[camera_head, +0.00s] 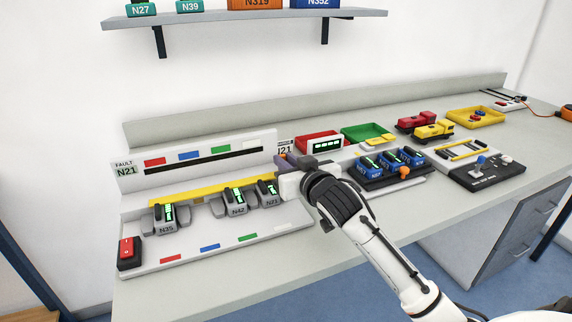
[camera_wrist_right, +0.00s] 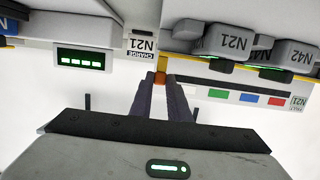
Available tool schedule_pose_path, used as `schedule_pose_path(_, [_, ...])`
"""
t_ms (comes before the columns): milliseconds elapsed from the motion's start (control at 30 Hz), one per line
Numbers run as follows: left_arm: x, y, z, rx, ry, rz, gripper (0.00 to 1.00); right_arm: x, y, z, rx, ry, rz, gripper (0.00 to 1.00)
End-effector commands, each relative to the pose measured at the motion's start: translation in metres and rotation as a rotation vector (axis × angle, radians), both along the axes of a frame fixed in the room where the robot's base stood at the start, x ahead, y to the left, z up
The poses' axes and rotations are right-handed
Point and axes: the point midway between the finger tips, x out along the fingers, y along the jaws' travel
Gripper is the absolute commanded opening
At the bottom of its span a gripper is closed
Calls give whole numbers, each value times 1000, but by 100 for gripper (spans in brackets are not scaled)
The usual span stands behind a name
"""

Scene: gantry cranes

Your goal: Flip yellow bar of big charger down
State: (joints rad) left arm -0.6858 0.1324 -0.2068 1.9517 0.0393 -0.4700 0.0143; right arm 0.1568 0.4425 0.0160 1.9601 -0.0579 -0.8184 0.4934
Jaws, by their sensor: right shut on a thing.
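The big charger (camera_head: 190,258) is a white unit on the left of the counter. Its yellow bar (camera_head: 200,188) runs along behind and above the tops of grey batteries N35 (camera_head: 165,220), N42 (camera_head: 236,203) and N21 (camera_head: 268,192). My right gripper (camera_head: 288,164) is at the bar's right end. In the right wrist view, its two dark fingers (camera_wrist_right: 161,86) close on a small orange-yellow end piece (camera_wrist_right: 160,78) of the bar. Part of that end is hidden by the gripper in the head view. My left gripper is not in view.
A red switch (camera_head: 129,251) stands at the charger's left front. Right of my gripper is a smaller charger (camera_head: 400,180) with blue batteries. A shelf (camera_head: 240,18) hangs above. The counter front is clear.

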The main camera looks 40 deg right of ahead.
Motion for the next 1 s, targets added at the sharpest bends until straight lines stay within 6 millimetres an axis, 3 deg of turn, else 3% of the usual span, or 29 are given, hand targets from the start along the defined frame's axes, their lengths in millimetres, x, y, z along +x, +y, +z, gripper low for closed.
schedule_pose_path(300, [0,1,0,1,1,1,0,0,0,1,-1,-4,0,0])
schedule_pose_path(333, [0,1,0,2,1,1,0,0,0,1,-1,-4,0,19])
schedule_pose_path(433, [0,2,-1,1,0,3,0,0,0,1,-1,-4,0,34])
schedule_pose_path(767, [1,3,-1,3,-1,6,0,-2,1,1,0,-1,0,34])
schedule_pose_path(1000, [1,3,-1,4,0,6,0,-35,9,7,1,-1,2,34])
